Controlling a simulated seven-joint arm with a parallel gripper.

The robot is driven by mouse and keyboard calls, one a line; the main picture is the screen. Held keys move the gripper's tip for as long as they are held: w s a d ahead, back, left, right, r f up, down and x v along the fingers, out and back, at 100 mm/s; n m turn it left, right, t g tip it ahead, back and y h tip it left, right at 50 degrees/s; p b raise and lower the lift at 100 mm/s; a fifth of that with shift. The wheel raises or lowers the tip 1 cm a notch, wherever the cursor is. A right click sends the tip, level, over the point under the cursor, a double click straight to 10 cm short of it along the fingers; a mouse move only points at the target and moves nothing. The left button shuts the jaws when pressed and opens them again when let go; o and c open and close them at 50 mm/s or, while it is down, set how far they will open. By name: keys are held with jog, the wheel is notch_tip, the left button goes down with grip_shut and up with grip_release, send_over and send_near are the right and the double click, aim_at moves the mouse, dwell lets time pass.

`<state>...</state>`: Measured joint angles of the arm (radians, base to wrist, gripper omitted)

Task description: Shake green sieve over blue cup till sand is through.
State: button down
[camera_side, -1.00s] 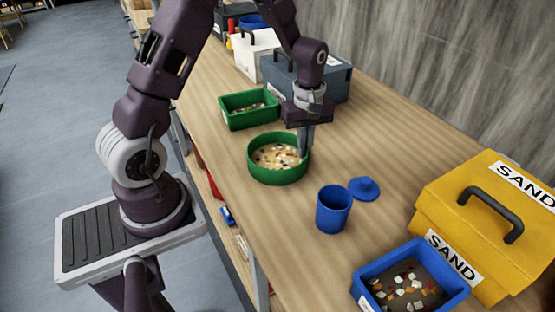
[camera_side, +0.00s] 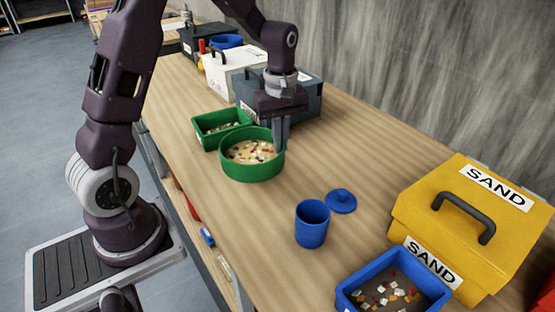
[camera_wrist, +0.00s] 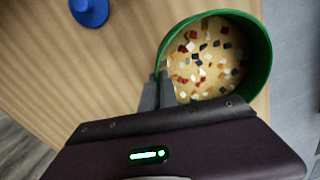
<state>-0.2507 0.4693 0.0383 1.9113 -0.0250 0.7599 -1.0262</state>
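The green sieve (camera_side: 250,172) is round and holds pale sand mixed with several coloured chips; the wrist view shows the sieve (camera_wrist: 262,62) close up. My gripper (camera_side: 281,138) is shut on the sieve's rim at its right side, with its fingers (camera_wrist: 158,90) at the wall in the wrist view. The sieve looks level and raised a little above the bench. The blue cup (camera_side: 311,228) stands upright on the bench, nearer the camera and right of the sieve, apart from it. Its inside is too dark to read.
A blue lid (camera_side: 341,202) lies beside the cup. A green tray (camera_side: 205,138) of chips stands behind the sieve. A yellow SAND box (camera_side: 455,215) and blue tray (camera_side: 362,290) stand at right. Grey (camera_side: 308,98) and white (camera_side: 225,75) boxes stand behind my gripper.

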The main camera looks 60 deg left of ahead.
jog(key=shift+r, duration=4.2)
jog(key=w+d, duration=0.1)
jog(key=d, duration=1.9)
jog(key=shift+d, duration=0.3)
dwell(1.0)
jog(key=shift+d, duration=0.1)
dwell(0.4)
